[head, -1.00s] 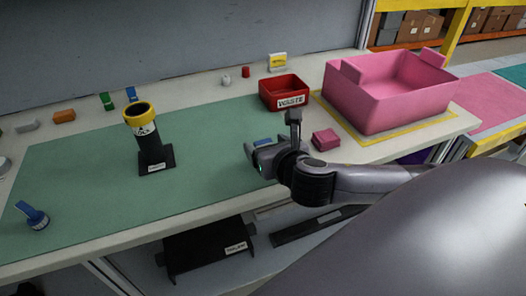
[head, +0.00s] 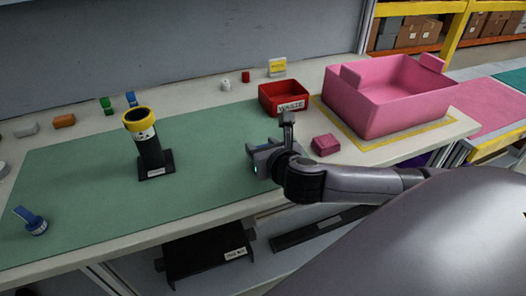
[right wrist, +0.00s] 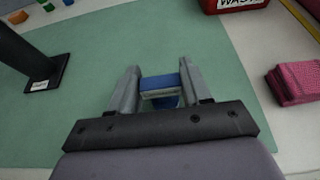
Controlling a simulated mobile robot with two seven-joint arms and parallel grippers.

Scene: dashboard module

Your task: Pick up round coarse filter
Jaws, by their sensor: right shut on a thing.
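My right gripper (head: 259,158) is over the right part of the green mat (head: 90,185). In the right wrist view its fingers (right wrist: 158,72) are shut on a small blue piece with a grey band (right wrist: 160,83). Only part of this piece shows, so I cannot tell whether it is round or whether it touches the mat. Another blue piece with an upright tab and a round, pale-ringed base (head: 32,222) stands at the mat's front left, far from the gripper. I cannot tell by looks which is the round coarse filter. My left gripper is not in view.
A black post with a yellow ring on top (head: 148,150) stands mid-mat. A red waste bin (head: 284,107), a pink block (head: 326,145) and a large pink crate (head: 380,105) are at the right. Small coloured pieces line the back. The mat between post and gripper is clear.

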